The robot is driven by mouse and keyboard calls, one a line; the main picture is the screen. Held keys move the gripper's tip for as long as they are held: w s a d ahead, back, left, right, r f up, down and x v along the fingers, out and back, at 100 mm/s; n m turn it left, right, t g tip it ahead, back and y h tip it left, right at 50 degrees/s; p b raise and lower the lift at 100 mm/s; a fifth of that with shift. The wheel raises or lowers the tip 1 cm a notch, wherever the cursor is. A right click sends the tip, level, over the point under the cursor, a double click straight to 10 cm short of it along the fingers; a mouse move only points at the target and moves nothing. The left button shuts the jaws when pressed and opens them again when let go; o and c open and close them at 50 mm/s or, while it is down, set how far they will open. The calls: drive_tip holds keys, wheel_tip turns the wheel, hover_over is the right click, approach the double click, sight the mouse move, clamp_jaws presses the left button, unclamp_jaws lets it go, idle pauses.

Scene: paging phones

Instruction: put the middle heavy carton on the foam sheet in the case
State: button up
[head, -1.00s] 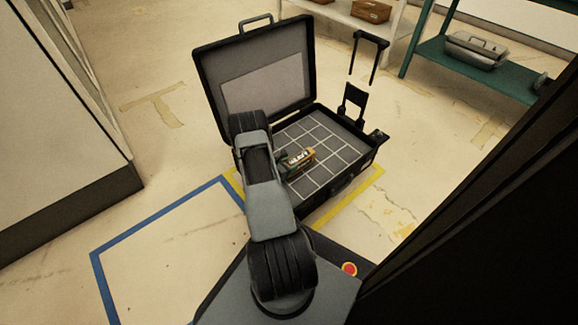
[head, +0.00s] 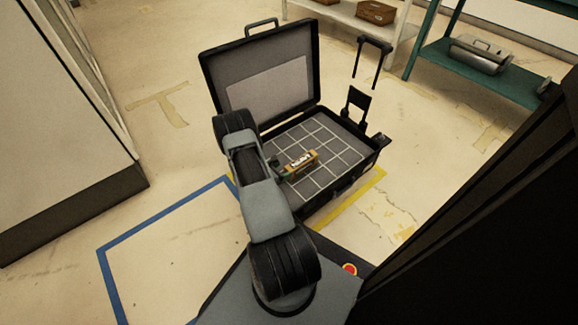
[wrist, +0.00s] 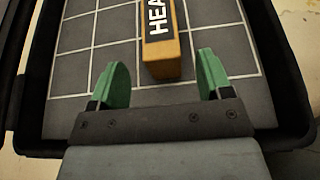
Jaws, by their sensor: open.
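The orange-brown carton (head: 303,161) has a dark label with white lettering. It lies on the grey foam sheet (head: 338,143) with its white grid, inside the open black case (head: 352,186). In the wrist view the carton (wrist: 161,45) shows its near end and the letters "HEA". My gripper (wrist: 162,72) is open, with one green finger on each side of the carton's near end and gaps between. In the head view my gripper (head: 275,165) is at the carton's left end, partly hidden by my arm. No other carton labelled heavy is identifiable.
The case's lid (head: 262,75) stands open behind the foam. Its pull handle (head: 372,60) rises at the back right. A dark panel blocks the right side. Floor at the left is clear.

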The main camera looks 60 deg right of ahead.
drive_tip(key=w+a+r+m+y+p, duration=0.15)
drive_tip(key=a+r+m, duration=0.25)
drive_tip(key=a+r, duration=0.55)
drive_tip(key=w+a+r+m+y, duration=0.35)
drive_tip(key=a+r, duration=0.25)
drive_tip(key=r, duration=0.7)
drive_tip(key=s+a+r+m+t+y, duration=0.3)
drive_tip(key=a+r, duration=0.4)
drive_tip(key=a, duration=0.4)
drive_tip(key=s+a+r+m+t+y, duration=0.4)
drive_tip(key=a+r, duration=0.3)
drive_tip(key=a, duration=0.4)
drive_tip(key=shift+s+a+y, duration=0.15)
drive_tip(key=shift+s+y, duration=0.05)
drive_tip(key=shift+y, duration=0.3)
drive_tip(key=shift+r, duration=0.1)
